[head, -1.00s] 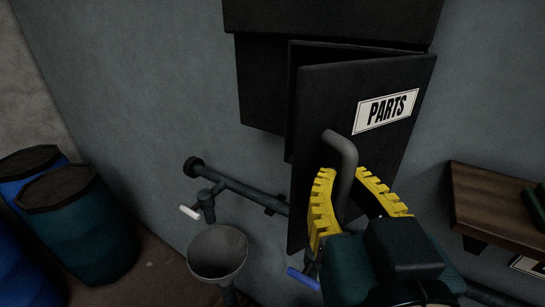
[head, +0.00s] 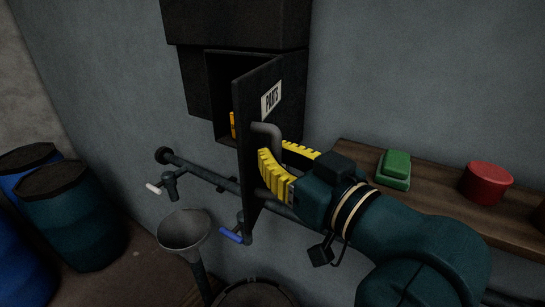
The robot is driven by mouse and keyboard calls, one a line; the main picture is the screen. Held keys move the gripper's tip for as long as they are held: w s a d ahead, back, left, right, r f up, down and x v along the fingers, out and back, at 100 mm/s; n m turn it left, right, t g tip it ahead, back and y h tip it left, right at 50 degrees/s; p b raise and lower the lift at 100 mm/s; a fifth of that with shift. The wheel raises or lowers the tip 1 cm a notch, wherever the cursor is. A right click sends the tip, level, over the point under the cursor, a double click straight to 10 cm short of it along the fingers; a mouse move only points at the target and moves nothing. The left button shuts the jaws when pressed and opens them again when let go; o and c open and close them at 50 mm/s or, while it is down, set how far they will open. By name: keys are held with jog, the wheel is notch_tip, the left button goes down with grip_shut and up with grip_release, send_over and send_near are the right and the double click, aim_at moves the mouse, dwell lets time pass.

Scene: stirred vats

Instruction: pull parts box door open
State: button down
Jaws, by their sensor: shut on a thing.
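The parts box (head: 213,82) is a dark cabinet on the wall, left of centre in the head view. Its black door (head: 246,165) bears a white PARTS label (head: 271,99) and stands well open, swung out towards me. A grey bent handle (head: 268,130) sticks out from the door's face. My gripper (head: 270,160), with yellow ribbed fingers, is shut on this handle. The handle's lower part is hidden behind the near finger.
A pipe with a white-handled tap (head: 155,188) and a blue-handled tap (head: 232,236) runs below the door. A grey funnel (head: 184,229) stands beneath. A wooden shelf (head: 437,184) at right holds a green block (head: 395,168) and a red round thing (head: 487,182). Barrels (head: 72,213) stand at left.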

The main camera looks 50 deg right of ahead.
jog(key=shift+s+r+n+y, duration=0.25)
jog(key=shift+s+n+y, duration=0.05)
jog(key=shift+y, duration=0.1)
jog(key=c, duration=1.1)
grip_release()
jog(key=shift+f, duration=0.1)
jog(key=shift+c, duration=0.2)
jog(key=shift+o, duration=0.5)
jog(key=shift+d+f, duration=0.1)
jog(key=shift+s, duration=0.1)
jog(key=v, duration=1.2)
jog(key=shift+f, duration=0.1)
